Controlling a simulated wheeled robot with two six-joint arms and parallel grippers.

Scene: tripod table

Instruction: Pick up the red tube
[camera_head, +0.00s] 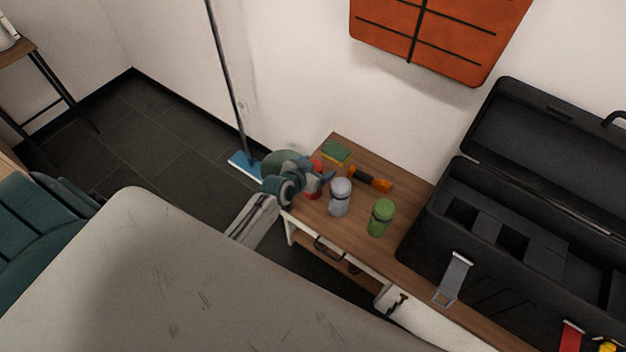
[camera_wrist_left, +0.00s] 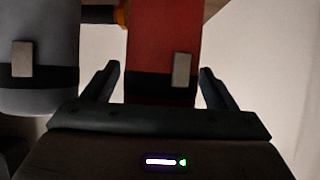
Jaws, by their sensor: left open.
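The red tube (camera_wrist_left: 163,45) fills the middle of the left wrist view, with a dark band and a grey clip near its end. It sits between the two spread fingers of my left gripper (camera_wrist_left: 160,88), with gaps on both sides. In the head view the red tube (camera_head: 316,165) stands on the wooden table, mostly hidden behind my left gripper (camera_head: 322,182). The left gripper is open around it. My right gripper is not in view.
A grey tube (camera_head: 340,198) stands close beside the gripper, and a green tube (camera_head: 380,218) stands further right. An orange-handled tool (camera_head: 370,180) and a green-yellow sponge (camera_head: 336,151) lie behind. A black open case (camera_head: 425,235) takes up the table's right side.

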